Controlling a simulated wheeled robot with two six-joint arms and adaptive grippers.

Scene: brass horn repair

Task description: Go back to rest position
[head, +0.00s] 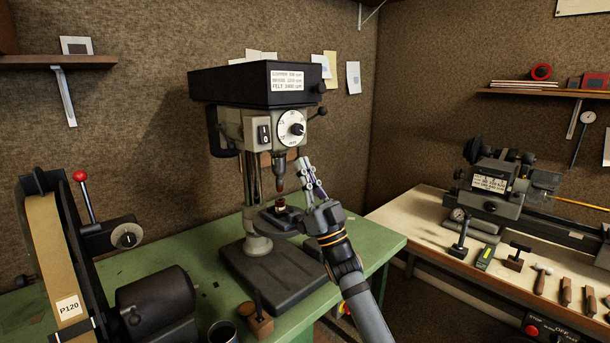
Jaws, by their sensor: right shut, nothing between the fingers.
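My right gripper (306,170) is in the middle of the head view, its arm coming up from the bottom. It is shut and empty, with its fingers pointing up, and shows just to the right of the drill press spindle (280,172). The drill press (258,85) stands on the green bench (375,240). A small dark piece with a coppery part (280,203) sits on the press table below the spindle. I cannot tell whether the gripper touches the press. My left gripper is not in view.
A belt sander (50,240) with a red-knobbed lever stands at the left. A dark cup (222,332) and a small wooden-based tool (257,322) are at the green bench's front. A lathe (500,185) and hand tools occupy the pale bench (400,212) at right.

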